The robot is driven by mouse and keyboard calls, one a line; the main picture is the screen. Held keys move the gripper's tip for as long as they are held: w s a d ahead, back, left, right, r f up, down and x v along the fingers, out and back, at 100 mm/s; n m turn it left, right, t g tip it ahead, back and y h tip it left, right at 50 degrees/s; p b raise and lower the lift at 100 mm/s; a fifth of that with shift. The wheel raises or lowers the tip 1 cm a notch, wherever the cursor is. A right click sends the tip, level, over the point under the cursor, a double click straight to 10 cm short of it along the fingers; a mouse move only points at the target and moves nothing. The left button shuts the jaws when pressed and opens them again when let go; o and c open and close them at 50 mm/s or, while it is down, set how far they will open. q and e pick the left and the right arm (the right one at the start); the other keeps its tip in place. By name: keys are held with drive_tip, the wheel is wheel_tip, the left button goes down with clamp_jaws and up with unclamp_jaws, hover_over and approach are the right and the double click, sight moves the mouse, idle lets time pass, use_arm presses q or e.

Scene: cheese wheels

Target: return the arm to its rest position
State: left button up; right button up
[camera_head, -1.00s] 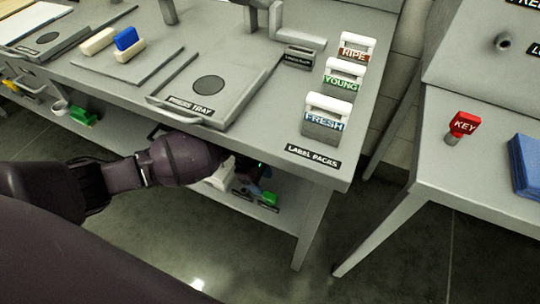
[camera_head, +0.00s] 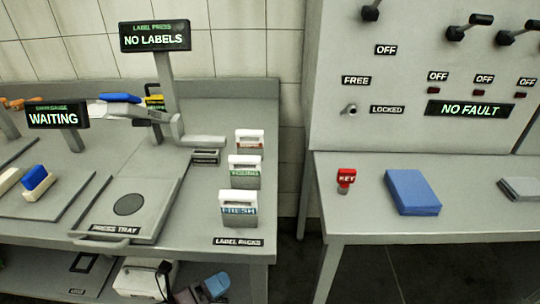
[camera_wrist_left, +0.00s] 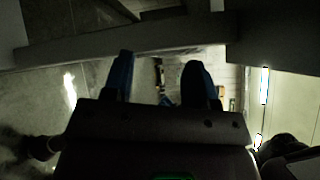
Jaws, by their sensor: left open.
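My left gripper (camera_wrist_left: 161,78) shows in the left wrist view as two dark blue fingers spread well apart, with nothing held between them. A grey floor and a dark horizontal edge lie beyond the fingertips. A blue and dark shape at the bottom, below the table's front edge, may be part of this gripper, but I cannot tell. My right gripper is not in view.
The grey press table (camera_head: 180,243) carries the press tray (camera_head: 150,190) and label packs such as the FRESH pack (camera_head: 238,209). A white device (camera_head: 138,275) sits on the shelf below.

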use_arm(q)
drive_tip(key=s+a+f+n+y+p, duration=0.1)
drive_tip(key=s+a+n+y, duration=0.6)
drive_tip(key=n, duration=0.8)
drive_tip(key=s+a+n+y+p, duration=0.3)
drive_tip(key=s+a+n+y, duration=0.3)
drive_tip(key=n, duration=1)
drive_tip(key=s+a, duration=0.2)
drive_tip(key=s, duration=0.2)
drive_tip(key=shift+s+a+f+n+y, duration=0.3)
drive_tip(key=shift+s+f+y, duration=0.05)
drive_tip(key=shift+y, duration=0.05)
